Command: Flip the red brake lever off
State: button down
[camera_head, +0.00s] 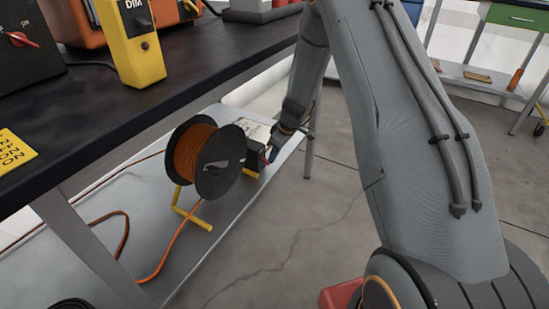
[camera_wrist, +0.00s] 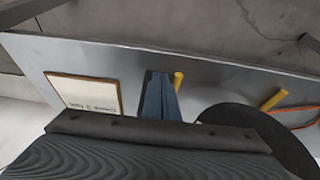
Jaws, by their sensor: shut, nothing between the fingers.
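The cable reel (camera_head: 215,178) stands on the lower shelf in the head view, with black discs, orange cable and a yellow stand. Its black disc (camera_wrist: 250,126) fills the lower right of the wrist view. A small red spot (camera_head: 266,156) shows just right of the reel; I cannot tell whether it is the red brake lever. The lever is not clear in the wrist view. My gripper (camera_wrist: 159,78) is shut and empty, its blue-grey fingers beside the disc and close to a yellow stand bar (camera_wrist: 178,81). In the head view its fingertips are largely hidden behind the reel.
A pale labelled plate (camera_wrist: 85,94) lies left of my fingers in the wrist view. The dark worktop (camera_head: 120,118) overhangs the metal lower shelf (camera_head: 225,222). A yellow DIM device (camera_head: 135,45) stands on the worktop. Orange cable (camera_head: 170,250) trails along the shelf. Concrete floor is open at right.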

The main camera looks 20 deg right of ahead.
jog(key=shift+w+a+r, duration=0.15)
jog(key=shift+w+a, duration=0.05)
jog(key=shift+a, duration=0.05)
jog(key=s+d+r, duration=0.3)
jog(key=s+d, duration=0.3)
jog(key=shift+s+d+r, duration=0.25)
jog(key=shift+s+d, duration=0.05)
dwell(0.5)
